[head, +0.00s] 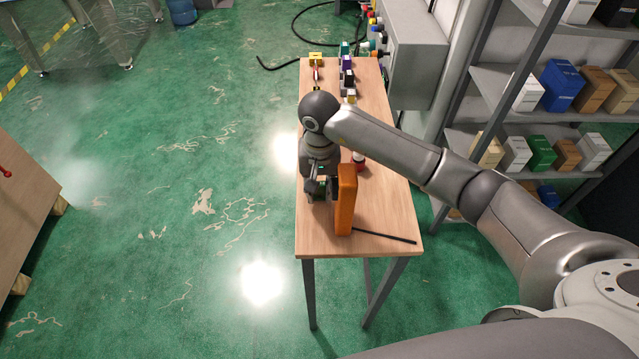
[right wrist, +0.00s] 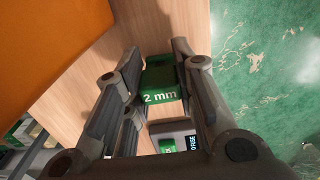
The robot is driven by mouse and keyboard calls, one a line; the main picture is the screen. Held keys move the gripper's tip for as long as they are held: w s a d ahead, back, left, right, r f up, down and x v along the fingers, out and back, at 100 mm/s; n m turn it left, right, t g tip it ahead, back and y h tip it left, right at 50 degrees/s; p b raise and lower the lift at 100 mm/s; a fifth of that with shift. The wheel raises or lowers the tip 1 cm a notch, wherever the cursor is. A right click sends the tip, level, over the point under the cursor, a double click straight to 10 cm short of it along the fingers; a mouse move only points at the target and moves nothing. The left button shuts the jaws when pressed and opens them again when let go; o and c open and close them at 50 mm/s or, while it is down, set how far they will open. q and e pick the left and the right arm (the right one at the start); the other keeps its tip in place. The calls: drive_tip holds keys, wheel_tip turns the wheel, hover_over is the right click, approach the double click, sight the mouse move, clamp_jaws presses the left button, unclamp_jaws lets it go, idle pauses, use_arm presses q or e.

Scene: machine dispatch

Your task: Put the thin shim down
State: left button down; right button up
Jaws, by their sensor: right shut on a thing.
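The thin shim is a small green block marked "2 mm" (right wrist: 160,84), seen in the right wrist view between the fingers of my right gripper (right wrist: 157,54). The gripper is shut on it. In the head view my right gripper (head: 321,190) points down over the near left part of the wooden table (head: 385,205), and only a bit of green shows there. Whether the shim touches the tabletop cannot be told. My left gripper is not in view.
An upright orange block (head: 346,200) stands just right of the gripper. A black rod (head: 385,236) lies near the table's front edge. Several small coloured items stand at the far end, with a yellow one (head: 316,56) at left. A grey box (right wrist: 174,134) shows in the right wrist view.

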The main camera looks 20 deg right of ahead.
drive_tip(key=shift+f+b, duration=0.2)
drive_tip(key=shift+b, duration=0.15)
drive_tip(key=o, duration=0.7)
drive_tip(key=shift+r, duration=0.1)
drive_tip(key=shift+o, duration=1.2)
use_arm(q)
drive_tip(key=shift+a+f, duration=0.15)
use_arm(e)
drive_tip(key=shift+r, duration=0.1)
